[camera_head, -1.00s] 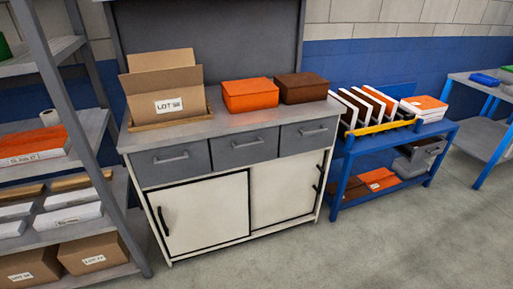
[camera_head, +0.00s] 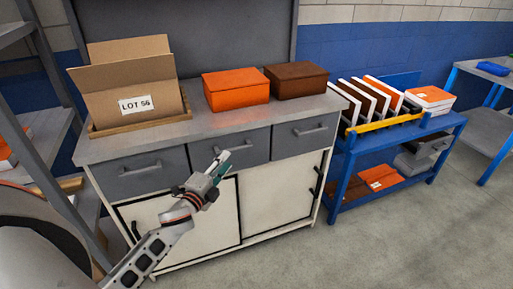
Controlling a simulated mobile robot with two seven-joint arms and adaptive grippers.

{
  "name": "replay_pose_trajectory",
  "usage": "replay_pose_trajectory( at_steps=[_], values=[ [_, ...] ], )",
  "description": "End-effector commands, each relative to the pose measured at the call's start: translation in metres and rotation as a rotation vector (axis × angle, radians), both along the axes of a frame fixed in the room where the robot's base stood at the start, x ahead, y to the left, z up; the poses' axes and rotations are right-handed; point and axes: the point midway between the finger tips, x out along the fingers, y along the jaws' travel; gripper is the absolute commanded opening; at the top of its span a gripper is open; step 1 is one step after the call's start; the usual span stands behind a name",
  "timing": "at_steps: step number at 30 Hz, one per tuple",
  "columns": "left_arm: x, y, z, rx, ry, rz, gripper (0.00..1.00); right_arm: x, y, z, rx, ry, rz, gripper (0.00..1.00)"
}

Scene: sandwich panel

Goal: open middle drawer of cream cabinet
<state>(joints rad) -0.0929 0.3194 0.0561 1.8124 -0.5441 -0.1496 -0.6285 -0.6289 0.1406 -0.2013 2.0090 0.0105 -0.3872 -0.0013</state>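The cream cabinet (camera_head: 278,195) stands in front of me with a grey top and a row of three grey drawers. The middle drawer (camera_head: 257,150) looks closed, flush with its neighbours. My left gripper (camera_head: 222,164) is in front of the middle drawer's left part, fingers pointing up and to the right. Its two fingers look apart, with nothing seen between them. The gripper partly covers the drawer front and its handle; contact with the handle cannot be made out. My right gripper is not in view.
The left drawer (camera_head: 128,178) and right drawer (camera_head: 293,138) look closed. On the cabinet top are an open cardboard box (camera_head: 105,103), an orange box (camera_head: 236,92) and a brown box (camera_head: 297,82). A blue cart (camera_head: 372,155) stands at right. Floor in front is clear.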

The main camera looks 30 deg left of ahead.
Motion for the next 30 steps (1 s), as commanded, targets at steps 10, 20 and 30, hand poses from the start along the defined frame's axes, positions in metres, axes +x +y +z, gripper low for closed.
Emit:
replay_pose_trajectory(
  at_steps=[10, 20, 30],
  values=[
    [0.044, 0.004, 0.001, 0.005, -0.003, 0.001, 0.28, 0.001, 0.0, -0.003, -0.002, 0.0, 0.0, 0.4],
    [0.075, 0.006, 0.0, 0.003, -0.001, 0.0, 0.28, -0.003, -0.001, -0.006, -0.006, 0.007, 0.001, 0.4],
    [0.077, 0.006, 0.0, 0.002, -0.001, 0.0, 0.17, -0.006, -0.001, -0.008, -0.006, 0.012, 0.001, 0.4]
  ],
)
